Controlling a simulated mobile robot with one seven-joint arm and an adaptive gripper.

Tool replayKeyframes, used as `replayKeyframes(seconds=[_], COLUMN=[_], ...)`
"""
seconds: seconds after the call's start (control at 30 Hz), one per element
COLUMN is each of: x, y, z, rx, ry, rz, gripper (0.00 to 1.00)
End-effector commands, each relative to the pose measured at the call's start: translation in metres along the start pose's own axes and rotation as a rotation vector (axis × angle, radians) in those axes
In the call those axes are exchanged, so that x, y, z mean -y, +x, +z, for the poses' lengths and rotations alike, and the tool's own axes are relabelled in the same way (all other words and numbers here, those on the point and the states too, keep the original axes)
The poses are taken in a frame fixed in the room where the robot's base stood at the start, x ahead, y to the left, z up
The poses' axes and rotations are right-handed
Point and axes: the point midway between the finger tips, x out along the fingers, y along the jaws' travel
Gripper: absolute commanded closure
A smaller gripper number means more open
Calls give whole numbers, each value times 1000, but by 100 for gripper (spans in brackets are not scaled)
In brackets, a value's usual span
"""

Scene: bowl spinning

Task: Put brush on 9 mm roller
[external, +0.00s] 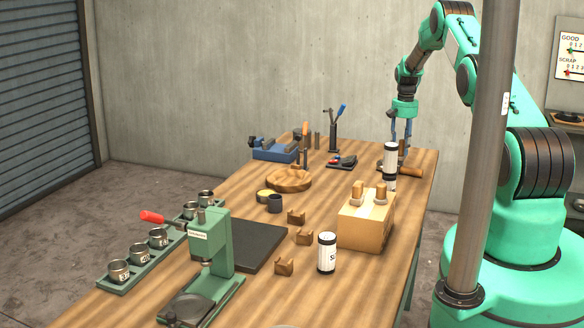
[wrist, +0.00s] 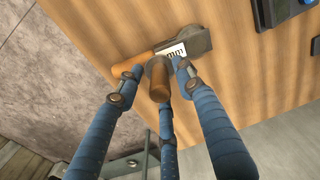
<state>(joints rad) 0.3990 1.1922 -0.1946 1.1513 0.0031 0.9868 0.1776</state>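A wooden handle (wrist: 159,82), which looks like the brush's, points up between the three blue fingers of my gripper (wrist: 159,75) in the wrist view. Thin gaps seem to show beside it, but I cannot tell whether the fingers touch it. Below it lies a roller with an orange-brown handle (wrist: 135,62), a grey head (wrist: 199,41) and a white label ending in "mm". The label's number is hidden, and so is the brush's lower end. In the external view my gripper (external: 400,130) points down over the table's far right, partly behind a white-labelled can.
The wooden table (external: 310,205) also holds a white can (external: 390,160), another can (external: 326,253), a wooden block with pegs (external: 364,228), a round board (external: 288,180), a blue-handled tool in a stand (external: 334,140) and a green press (external: 210,245). A pole stands at the right.

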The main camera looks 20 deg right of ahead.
Motion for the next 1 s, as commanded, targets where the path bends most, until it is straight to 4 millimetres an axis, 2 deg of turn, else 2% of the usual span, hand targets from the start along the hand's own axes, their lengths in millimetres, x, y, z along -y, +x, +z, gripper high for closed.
replayKeyframes(seconds=[0.17, 0.7, 1.0], x=[0, 0, 0], y=[-18, -100, -115], z=[-1, -1, 0], rx=[-3, -2, 0], ry=[0, 0, 0], rz=[-1, 0, 0], gripper=[63, 63, 63])
